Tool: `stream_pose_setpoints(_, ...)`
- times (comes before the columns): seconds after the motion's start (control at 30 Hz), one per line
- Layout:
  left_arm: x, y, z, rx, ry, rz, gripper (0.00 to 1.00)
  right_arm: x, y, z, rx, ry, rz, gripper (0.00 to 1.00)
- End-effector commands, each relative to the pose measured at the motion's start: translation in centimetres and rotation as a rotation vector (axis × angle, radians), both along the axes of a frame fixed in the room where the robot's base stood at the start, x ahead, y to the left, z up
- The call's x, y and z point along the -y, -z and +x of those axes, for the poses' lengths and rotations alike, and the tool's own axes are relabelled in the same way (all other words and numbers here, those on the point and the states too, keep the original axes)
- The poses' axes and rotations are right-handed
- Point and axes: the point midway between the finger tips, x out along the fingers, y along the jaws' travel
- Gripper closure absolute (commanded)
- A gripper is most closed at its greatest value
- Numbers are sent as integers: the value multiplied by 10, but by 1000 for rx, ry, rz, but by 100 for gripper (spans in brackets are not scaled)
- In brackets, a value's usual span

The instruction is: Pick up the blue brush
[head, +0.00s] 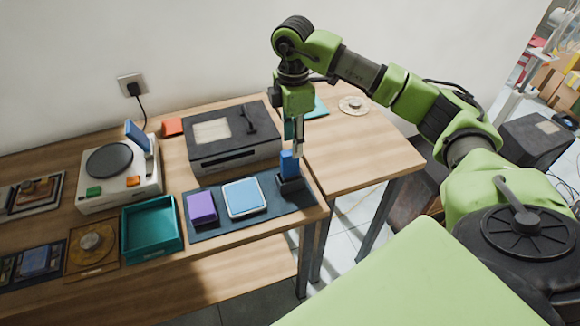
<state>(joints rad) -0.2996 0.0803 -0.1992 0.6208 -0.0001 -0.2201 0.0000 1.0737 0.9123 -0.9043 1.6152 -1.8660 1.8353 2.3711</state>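A blue upright block-like piece, which looks like the blue brush (289,164), stands in a small dark holder (290,184) at the right end of a dark mat on the table. My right gripper (298,150) points straight down at the brush's upper right edge. Its fingers look narrow from this side, and I cannot tell whether they touch the brush or how far apart they are. Another blue piece (138,134) leans at the back of the white record player at the left. My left gripper is not in view.
The dark mat (262,213) also holds a purple block (201,208) and a light-blue pad (244,198). A teal tray (151,228), the white record player (96,193) and a dark-topped player (229,136) stand nearby. The wooden tabletop at the right (364,150) is mostly clear.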

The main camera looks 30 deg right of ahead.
Motion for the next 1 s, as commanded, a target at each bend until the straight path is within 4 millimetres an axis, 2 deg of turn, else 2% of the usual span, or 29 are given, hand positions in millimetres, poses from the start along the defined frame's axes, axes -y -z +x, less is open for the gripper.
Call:
stream_pose_setpoints(0.17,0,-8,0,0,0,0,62,-2,10,-1,-2,-1,0,64)
stream_pose_setpoints(0.33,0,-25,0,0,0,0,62,-9,33,-2,-4,-2,1,64)
stream_pose_setpoints(0.5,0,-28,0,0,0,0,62,-8,54,-1,-1,-1,1,64)
stream_pose_setpoints(0.73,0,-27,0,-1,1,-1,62,-8,57,0,2,-1,1,64)
stream_pose_setpoints(0.77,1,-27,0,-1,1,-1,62,-8,57,0,2,-1,1,66)
stream_pose_setpoints(0.9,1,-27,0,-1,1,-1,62,-8,57,0,1,-1,2,100)
stream_pose_setpoints(1.0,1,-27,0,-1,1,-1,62,-8,57,0,1,-1,2,100)
